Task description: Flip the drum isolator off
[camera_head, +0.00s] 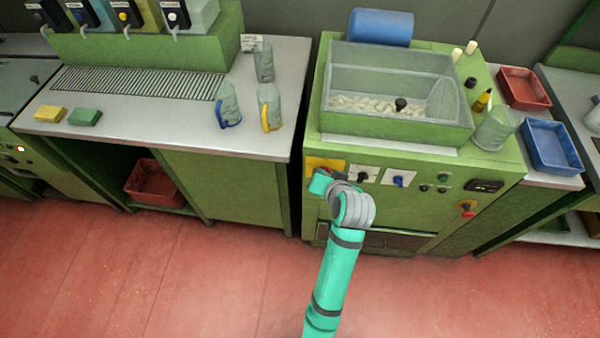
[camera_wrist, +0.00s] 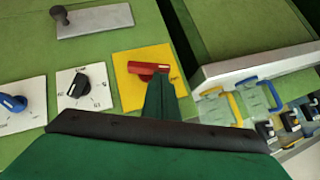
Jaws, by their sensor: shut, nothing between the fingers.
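A red rotary handle (camera_wrist: 148,69) sits on a yellow plate (camera_wrist: 128,92) on the green machine front; I take it for the drum isolator. In the wrist view the handle lies nearly crosswise, and its lettering is too small to read. The yellow plate (camera_head: 316,162) also shows in the head view, partly behind my arm. My gripper (camera_wrist: 161,92) is shut and empty, its fingertips just below and over the handle's right part in the wrist view. I cannot tell whether they touch it. In the head view my gripper (camera_head: 320,183) is at the panel's left end.
Beside the plate are a black dial (camera_head: 364,177) and a blue-handled switch (camera_head: 398,180). Another red handle (camera_head: 467,209) is lower right. Above, a tub (camera_head: 395,128) holds pale stoppers. A counter with jugs (camera_head: 269,105) stands left; a blue tray (camera_head: 551,147) is right.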

